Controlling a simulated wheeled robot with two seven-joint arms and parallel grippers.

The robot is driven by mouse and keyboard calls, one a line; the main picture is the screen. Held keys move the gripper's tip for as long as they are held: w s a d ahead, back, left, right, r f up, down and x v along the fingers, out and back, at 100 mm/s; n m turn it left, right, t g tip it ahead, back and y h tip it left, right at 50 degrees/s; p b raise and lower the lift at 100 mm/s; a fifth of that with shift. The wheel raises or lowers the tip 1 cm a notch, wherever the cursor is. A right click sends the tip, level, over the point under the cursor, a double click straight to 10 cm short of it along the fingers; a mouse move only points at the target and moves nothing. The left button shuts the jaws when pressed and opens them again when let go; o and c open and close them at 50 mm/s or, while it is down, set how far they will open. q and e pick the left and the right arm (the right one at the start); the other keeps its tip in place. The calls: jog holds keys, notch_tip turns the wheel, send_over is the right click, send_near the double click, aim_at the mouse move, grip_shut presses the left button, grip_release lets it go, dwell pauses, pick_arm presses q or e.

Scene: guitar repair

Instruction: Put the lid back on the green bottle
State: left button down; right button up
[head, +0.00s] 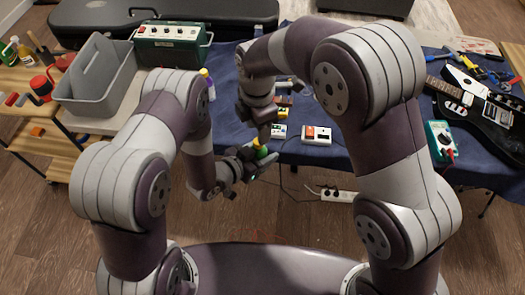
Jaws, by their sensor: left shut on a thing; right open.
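The green bottle (262,153) is small in the head view, held in front of the table's edge. My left gripper (256,161) is shut on it. A small yellow piece, seemingly the lid (256,142), shows just above the bottle's top. I cannot tell whether it touches the bottle. My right gripper (261,136) points down from above, directly over the bottle, with its tips close to the yellow piece. It is open, but its fingers are small and partly hidden here.
A blue-covered table (340,155) carries effect pedals (317,134), a black guitar (475,108) and a teal multimeter (441,140). A grey bin (96,75) and a green amplifier (171,45) stand at the left. A power strip (340,195) lies on the floor.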

aim_at(260, 154)
notch_tip(260, 154, up, 4)
jog(key=n, duration=0.6)
jog(key=shift+f, duration=0.25)
jog(key=shift+f, duration=4.05)
grip_shut()
jog(key=m, duration=0.4)
jog(key=shift+o, duration=0.7)
grip_release()
